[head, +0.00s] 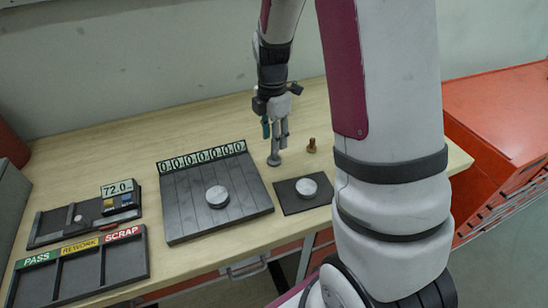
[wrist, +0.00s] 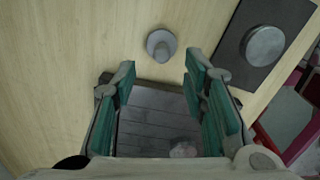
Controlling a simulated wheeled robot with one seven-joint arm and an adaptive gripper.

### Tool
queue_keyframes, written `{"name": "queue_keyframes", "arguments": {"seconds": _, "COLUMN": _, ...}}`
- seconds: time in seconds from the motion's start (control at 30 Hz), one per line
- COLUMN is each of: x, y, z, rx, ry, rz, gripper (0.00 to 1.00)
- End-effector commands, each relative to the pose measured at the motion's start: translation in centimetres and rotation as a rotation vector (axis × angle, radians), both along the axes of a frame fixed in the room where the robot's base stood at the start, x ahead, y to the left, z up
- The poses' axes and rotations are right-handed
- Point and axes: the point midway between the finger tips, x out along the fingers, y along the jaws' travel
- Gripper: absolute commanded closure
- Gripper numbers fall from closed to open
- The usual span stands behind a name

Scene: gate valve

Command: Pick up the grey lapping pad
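The grey lapping pad (head: 274,160), a small round foot with a grey stem, appears to stand upright on the wooden table, between the slatted board and the brass piece. It also shows in the wrist view (wrist: 161,44), just beyond the fingertips. My gripper (head: 275,136) points down over the pad in the head view. In the wrist view my gripper (wrist: 160,66) is open, its green-padded fingers apart with nothing between them. The fingers partly overlap the pad's stem in the head view, and I cannot tell whether they touch it.
A dark slatted board (head: 190,222) with number plates holds a grey disc (head: 217,196). A dark mat (head: 290,205) holds another disc (head: 307,187). A brass piece (head: 311,146) stands near the pad. A sorting tray (head: 148,268) and gauge stand (head: 45,236) are left. Bare table lies behind.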

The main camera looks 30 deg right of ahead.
Motion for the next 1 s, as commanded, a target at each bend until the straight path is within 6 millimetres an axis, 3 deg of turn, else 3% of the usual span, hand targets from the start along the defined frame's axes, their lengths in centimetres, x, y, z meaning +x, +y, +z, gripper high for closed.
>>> {"name": "queue_keyframes", "arguments": {"seconds": 0.17, "x": -0.1, "y": 0.0, "z": -1.0, "rx": 0.001, "ry": 0.001, "rz": 0.0, "gripper": 0.6}}
{"name": "queue_keyframes", "arguments": {"seconds": 0.5, "x": -0.3, "y": -0.3, "z": -5.2, "rx": 0.001, "ry": 0.003, "rz": 0.001, "gripper": 0.6}}
{"name": "queue_keyframes", "arguments": {"seconds": 0.8, "x": -0.2, "y": -0.3, "z": -5.7, "rx": 0.0, "ry": -0.001, "rz": 0.0, "gripper": 0.6}}
{"name": "queue_keyframes", "arguments": {"seconds": 0.83, "x": -0.2, "y": -0.3, "z": -5.7, "rx": 0.0, "ry": -0.001, "rz": 0.0, "gripper": 0.63}}
{"name": "queue_keyframes", "arguments": {"seconds": 1.0, "x": -0.2, "y": -0.3, "z": -5.7, "rx": 0.0, "ry": -0.001, "rz": 0.0, "gripper": 1.0}}
